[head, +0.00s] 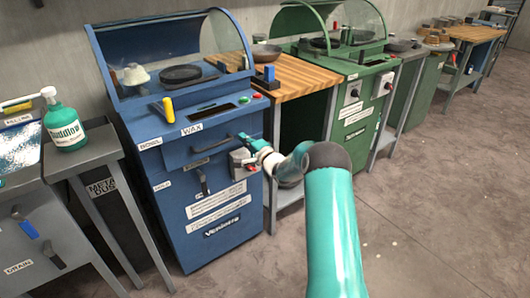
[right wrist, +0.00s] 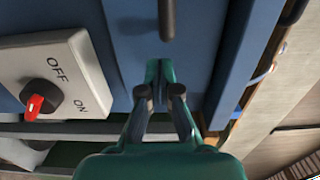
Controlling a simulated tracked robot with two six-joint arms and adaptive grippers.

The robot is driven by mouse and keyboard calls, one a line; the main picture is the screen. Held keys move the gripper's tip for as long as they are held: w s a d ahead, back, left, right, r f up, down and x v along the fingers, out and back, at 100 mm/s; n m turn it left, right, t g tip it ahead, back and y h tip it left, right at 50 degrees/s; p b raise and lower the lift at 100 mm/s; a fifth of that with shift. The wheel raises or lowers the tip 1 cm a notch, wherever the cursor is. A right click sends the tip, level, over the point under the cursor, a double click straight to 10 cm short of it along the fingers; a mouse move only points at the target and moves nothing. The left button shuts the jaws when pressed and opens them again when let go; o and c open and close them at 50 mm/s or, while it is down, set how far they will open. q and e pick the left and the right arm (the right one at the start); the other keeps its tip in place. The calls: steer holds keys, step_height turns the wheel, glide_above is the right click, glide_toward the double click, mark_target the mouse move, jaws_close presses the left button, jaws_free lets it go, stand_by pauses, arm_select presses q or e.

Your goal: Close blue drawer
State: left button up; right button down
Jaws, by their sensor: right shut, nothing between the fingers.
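The blue machine (head: 215,190) stands left of centre in the head view. The blue drawer (head: 195,147) is in its upper front, below the WAX label, with a dark bar handle (head: 212,145). I cannot tell surely how far the drawer stands out. My right gripper (head: 247,142) is at the machine's upper front right, right of the handle. In the right wrist view the gripper (right wrist: 160,68) is shut and empty, its tips close to a blue surface; contact cannot be told. A dark handle (right wrist: 167,20) shows beyond the tips. My left gripper is out of view.
A switch box (head: 243,163) is on the machine front; its red knob (right wrist: 35,106) shows beside my fingers. A wooden-topped bench (head: 285,75) and a green machine (head: 355,100) stand right. A grey table with a green bottle (head: 64,125) is left. The floor in front is clear.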

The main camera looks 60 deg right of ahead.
steer(key=v, duration=1.2)
steer(key=w+a+f+n+t+y, duration=0.1)
steer(key=w+a+f+y, duration=0.15)
steer(key=w+a, duration=0.4)
steer(key=w+a+f+n+y, duration=0.1)
steer(key=w+a+y, duration=0.25)
steer(key=a, duration=0.55)
steer(key=a+f+n+g+y, duration=0.2)
steer(key=a+f, duration=0.4)
steer(key=a, duration=0.5)
steer(key=a+f+n+g+y, duration=0.1)
steer(key=a+f+g+y, duration=0.15)
steer(key=a+f, duration=0.6)
steer(key=s+a+f+n+g, duration=0.65)
steer(key=s+a, duration=0.45)
steer(key=a, duration=0.3)
steer(key=s+a+f+n+g, duration=0.1)
steer(key=s+f+n+g, duration=0.2)
steer(key=s, duration=0.4)
steer(key=s+a+f+n+g, duration=0.1)
steer(key=s+n+g, duration=0.2)
steer(key=s+n, duration=0.4)
step_height(320, 180, up, 18)
steer(key=m+p, duration=0.1)
steer(key=p, duration=1.7)
steer(key=shift+s+d+f, duration=0.15)
steer(key=shift+s+f, duration=0.1)
steer(key=shift+s, duration=0.1)
